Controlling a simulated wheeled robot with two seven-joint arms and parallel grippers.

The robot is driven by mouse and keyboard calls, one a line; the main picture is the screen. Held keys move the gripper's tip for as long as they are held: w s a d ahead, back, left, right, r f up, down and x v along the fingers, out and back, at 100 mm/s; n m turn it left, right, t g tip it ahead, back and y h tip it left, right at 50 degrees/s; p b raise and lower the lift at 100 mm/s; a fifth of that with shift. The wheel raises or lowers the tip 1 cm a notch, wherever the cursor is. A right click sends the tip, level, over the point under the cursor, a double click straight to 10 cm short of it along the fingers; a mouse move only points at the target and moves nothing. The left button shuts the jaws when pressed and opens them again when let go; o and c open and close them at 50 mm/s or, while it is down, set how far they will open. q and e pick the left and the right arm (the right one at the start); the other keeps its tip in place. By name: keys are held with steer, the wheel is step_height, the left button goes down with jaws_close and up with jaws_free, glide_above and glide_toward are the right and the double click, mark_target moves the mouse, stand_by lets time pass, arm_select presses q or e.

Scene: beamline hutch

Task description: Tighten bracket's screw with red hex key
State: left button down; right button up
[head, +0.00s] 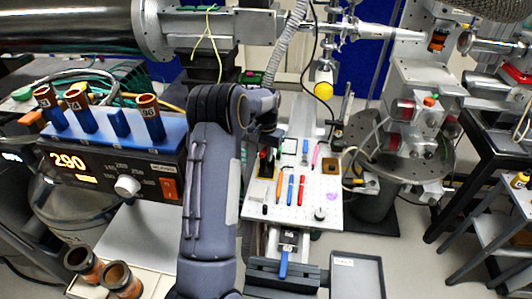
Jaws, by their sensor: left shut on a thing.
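My left gripper (266,142) points down over the back left of a white perforated board (325,200). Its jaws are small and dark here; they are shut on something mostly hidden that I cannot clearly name. A small dark upright piece with red and yellow on it (267,166) stands right below; it may be the bracket, and I cannot tell whether it touches what I hold. The screw is not discernible. My right gripper is not in view.
A controller box reading 290 (110,175) stands at left, with a blue rack (120,124) of brown-capped vials. A grey tray (357,275) lies at front right. A steel chamber stand (400,150) is at right. The board's right front is mostly clear.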

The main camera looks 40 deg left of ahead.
arm_select(q)
steer(key=shift+m, duration=1.1)
steer(key=m, duration=0.4)
steer(key=m, duration=0.3)
steer(key=shift+f+m+p, duration=0.1)
steer(key=shift+m+p, duration=0.2)
steer(key=shift+m, duration=0.1)
steer(key=shift+m, duration=0.3)
